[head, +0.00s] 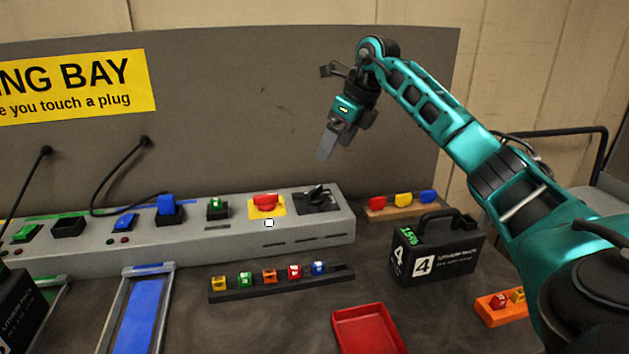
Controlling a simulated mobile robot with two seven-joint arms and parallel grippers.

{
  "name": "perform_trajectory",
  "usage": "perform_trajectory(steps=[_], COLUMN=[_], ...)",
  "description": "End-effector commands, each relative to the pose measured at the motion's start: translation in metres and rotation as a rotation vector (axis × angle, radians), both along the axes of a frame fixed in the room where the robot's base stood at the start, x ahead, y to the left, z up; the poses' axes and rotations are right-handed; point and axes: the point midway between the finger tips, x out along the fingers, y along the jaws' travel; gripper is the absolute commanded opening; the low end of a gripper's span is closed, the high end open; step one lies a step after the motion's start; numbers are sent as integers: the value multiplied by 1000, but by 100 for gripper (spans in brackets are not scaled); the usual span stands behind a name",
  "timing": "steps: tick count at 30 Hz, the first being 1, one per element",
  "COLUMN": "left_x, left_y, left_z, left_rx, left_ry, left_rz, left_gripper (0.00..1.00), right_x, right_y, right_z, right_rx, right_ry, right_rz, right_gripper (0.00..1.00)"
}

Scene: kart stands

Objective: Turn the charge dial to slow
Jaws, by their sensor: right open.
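A black dial (317,194) sits on a dark plate at the right end of the long grey console (215,238). Its pointer tilts up and to the right; its setting labels are too small to read. A red rotary knob (265,201) on a yellow plate stands just left of it. My right gripper (327,147) is open and empty, pointing down in front of the back panel. It shows above the black dial in the picture and is apart from it. My left gripper is not in view.
A black battery case (437,251) with a handle stands right of the console. A rack of several coloured plugs (282,285) and an empty red tray (367,333) lie in front. Cables hang on the left. The space between gripper and dial looks clear.

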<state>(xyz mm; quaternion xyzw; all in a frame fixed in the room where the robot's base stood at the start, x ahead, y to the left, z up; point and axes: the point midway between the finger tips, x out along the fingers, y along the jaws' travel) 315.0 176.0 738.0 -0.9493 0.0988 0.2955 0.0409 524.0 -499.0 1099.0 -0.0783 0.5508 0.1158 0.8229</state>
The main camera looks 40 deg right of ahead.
Motion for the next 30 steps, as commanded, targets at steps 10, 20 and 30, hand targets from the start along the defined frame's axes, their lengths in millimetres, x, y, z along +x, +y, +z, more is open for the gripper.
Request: perform_trajectory(steps=[10, 20, 30], left_x=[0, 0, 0], left_y=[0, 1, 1], left_z=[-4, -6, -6], left_rx=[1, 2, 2], left_ry=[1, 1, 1], left_rz=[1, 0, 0], left_gripper=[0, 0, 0], right_x=[20, 42, 47], right_y=[7, 13, 14], right_z=[-54, -106, -118], right_rx=[4, 4, 2], right_ry=[4, 1, 0], right_rz=[1, 1, 1], right_gripper=[87, 87, 87])
